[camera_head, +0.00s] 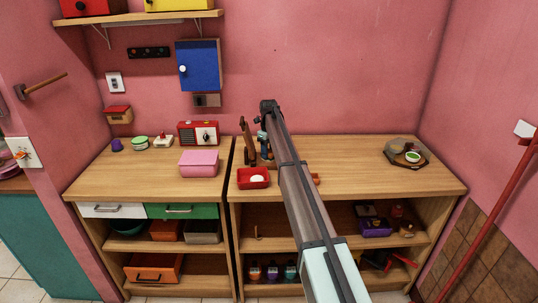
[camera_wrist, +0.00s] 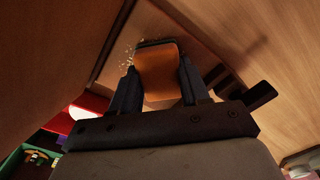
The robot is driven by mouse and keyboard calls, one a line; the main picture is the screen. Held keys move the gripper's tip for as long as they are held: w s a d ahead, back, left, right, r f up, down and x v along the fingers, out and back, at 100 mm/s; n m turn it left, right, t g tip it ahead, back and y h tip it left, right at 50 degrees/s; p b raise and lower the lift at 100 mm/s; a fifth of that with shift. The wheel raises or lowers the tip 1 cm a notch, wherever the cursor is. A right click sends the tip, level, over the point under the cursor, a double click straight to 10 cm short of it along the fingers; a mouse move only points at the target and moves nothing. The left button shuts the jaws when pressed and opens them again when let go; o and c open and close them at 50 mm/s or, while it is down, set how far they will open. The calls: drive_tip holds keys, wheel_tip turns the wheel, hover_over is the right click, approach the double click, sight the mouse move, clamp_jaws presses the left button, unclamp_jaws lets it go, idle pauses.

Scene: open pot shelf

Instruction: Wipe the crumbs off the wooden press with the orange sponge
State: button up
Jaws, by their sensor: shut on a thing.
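The orange sponge (camera_wrist: 160,75) is between the two dark fingers of my gripper (camera_wrist: 158,78) in the wrist view, and the gripper is shut on it. Pale crumbs (camera_wrist: 122,56) lie on a brown wooden surface just left of the sponge. The wooden press (camera_head: 248,146) looks like the dark brown upright piece on the counter in the head view, beside my gripper (camera_head: 264,150). My arm hides part of that area. The sponge cannot be made out in the head view, and whether it touches the wood is unclear.
A red tray (camera_head: 243,183) with a white item stands in front of the press. A pink box (camera_head: 199,163) and a red radio (camera_head: 198,134) stand to the left.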

sight(266, 163)
drive_tip(key=shift+w, duration=1.35)
drive_tip(key=shift+a, duration=0.6)
drive_tip(key=shift+s, duration=3.9)
wheel_tip(266, 163, up, 8)
drive_tip(key=shift+w, duration=0.15)
